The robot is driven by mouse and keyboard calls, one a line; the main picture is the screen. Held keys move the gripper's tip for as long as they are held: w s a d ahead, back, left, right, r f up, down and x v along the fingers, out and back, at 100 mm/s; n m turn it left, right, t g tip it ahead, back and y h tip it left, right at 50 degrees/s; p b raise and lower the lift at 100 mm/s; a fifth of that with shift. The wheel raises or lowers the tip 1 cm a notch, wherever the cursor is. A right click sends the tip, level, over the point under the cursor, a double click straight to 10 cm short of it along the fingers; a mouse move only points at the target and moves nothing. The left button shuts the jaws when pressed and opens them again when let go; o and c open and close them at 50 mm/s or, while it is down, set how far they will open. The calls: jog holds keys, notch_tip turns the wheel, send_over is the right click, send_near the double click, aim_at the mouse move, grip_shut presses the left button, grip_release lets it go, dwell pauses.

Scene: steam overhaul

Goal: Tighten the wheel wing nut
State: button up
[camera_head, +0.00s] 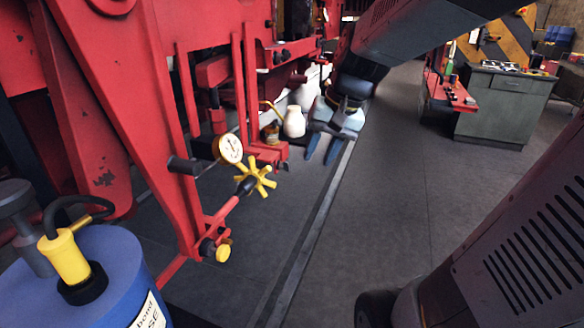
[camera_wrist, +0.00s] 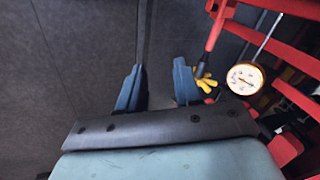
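A yellow star-shaped wing nut (camera_head: 256,178) sits at the end of a red rod on the red frame, in the left half of the head view. It also shows in the wrist view (camera_wrist: 205,82), partly hidden behind the right finger. My gripper (camera_head: 322,150) hangs to the right of the wing nut, with its two blue fingers apart and nothing between them. In the wrist view my gripper (camera_wrist: 158,88) also shows a clear gap between the fingers. I cannot tell whether the right finger touches the nut; in the head view they are apart.
A round gauge (camera_head: 229,149) stands just above and left of the wing nut. A blue drum (camera_head: 100,275) with a yellow pump is at the front left. A white jug (camera_head: 294,121) and small bottles are behind. A grey cabinet (camera_head: 500,105) stands at the back right. The middle floor is clear.

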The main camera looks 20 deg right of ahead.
jog(key=s+d+r+n+t+h, duration=0.2)
jog(key=s+d+r+n+t, duration=0.1)
jog(key=s, duration=0.5)
jog(key=shift+s+r+n+h, duration=0.3)
jog(key=shift+s+r+h, duration=0.05)
jog(key=shift+h, duration=0.05)
jog(key=shift+d, duration=0.15)
